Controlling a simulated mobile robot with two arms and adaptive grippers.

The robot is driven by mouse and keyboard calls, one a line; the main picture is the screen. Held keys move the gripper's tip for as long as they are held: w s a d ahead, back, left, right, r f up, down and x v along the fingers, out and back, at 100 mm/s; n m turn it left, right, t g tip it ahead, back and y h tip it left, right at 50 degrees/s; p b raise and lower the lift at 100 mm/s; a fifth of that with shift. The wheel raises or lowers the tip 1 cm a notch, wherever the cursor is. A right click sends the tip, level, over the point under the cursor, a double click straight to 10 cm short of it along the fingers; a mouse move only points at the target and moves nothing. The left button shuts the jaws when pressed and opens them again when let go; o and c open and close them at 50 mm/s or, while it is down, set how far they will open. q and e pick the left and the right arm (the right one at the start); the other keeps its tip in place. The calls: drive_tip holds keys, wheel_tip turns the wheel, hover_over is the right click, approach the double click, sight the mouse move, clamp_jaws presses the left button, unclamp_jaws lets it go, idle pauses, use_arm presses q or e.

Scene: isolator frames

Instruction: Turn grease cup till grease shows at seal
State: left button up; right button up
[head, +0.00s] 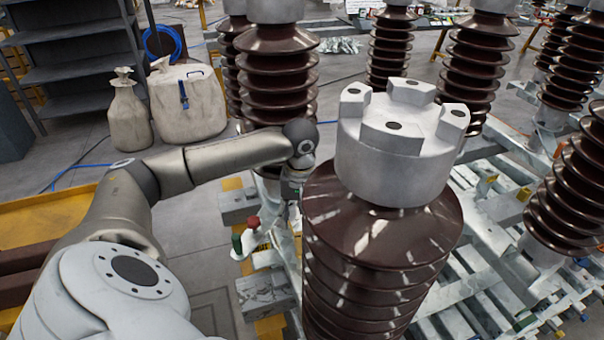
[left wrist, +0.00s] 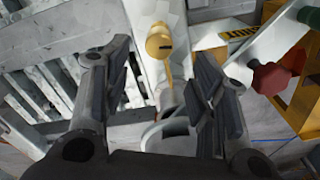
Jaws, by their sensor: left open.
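The brass-yellow grease cup (left wrist: 159,43), round with a dark mark on its face, sits on a pale metal bar in the left wrist view. A thin yellow strip runs down from it. My left gripper (left wrist: 160,58) is open, one finger on each side of the cup in the picture, with gaps to both and nothing held. In the head view my left gripper (head: 291,188) is small and partly hidden beside the big brown insulator (head: 385,235). I cannot make out the cup there. The seal is not clearly visible. My right gripper is not in view.
A red knob (left wrist: 272,78) and a green knob (left wrist: 308,15) stand right of the gripper in the left wrist view, near a yellow frame. Several brown insulators crowd the right of the head view. Two beige bags and a grey shelf (head: 75,45) stand back left.

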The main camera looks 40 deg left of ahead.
use_arm(q)
wheel_tip(320, 180, down, 8)
drive_tip(key=shift+f, duration=0.1)
idle(0.4)
drive_tip(key=c, duration=1)
